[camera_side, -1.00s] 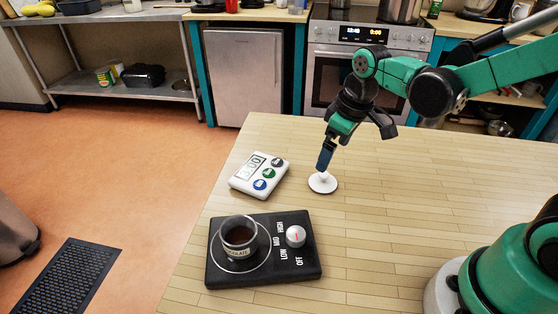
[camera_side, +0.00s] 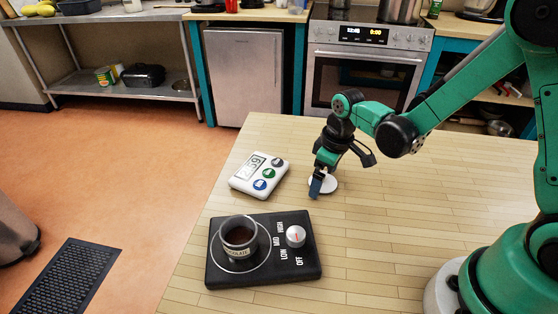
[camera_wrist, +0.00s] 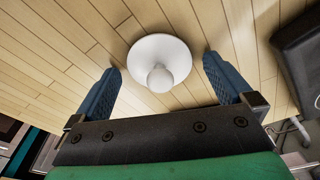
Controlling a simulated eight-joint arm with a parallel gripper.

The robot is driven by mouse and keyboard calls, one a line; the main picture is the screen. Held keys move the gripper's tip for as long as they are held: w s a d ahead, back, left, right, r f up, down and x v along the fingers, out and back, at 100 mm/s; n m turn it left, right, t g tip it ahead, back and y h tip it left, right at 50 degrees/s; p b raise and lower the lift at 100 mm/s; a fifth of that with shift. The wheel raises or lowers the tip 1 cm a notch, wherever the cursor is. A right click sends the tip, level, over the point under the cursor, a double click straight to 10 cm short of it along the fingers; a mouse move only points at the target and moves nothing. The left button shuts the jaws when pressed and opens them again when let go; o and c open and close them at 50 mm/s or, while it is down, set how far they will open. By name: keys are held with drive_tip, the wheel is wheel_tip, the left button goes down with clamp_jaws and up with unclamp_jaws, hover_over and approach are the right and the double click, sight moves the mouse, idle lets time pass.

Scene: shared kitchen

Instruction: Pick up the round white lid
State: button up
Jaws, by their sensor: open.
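The round white lid (camera_side: 330,184) lies flat on the wooden table in the side view, partly hidden behind my fingers. In the wrist view the lid (camera_wrist: 159,58) shows its round knob facing up. My gripper (camera_side: 316,190) is low over the table at the lid, pointing down. In the wrist view my gripper (camera_wrist: 162,78) is open, with one blue finger on each side of the lid's knob and nothing held between them. The fingers look apart from the knob. I cannot tell whether the fingertips touch the table.
A white timer (camera_side: 259,173) with coloured buttons lies left of the lid. A black hot plate (camera_side: 285,268) with a dial and a small pot (camera_side: 238,237) of dark content stands in front. The table (camera_side: 420,210) to the right is clear.

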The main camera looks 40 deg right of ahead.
drive_tip(key=c, duration=1.1)
drive_tip(key=shift+r, duration=0.1)
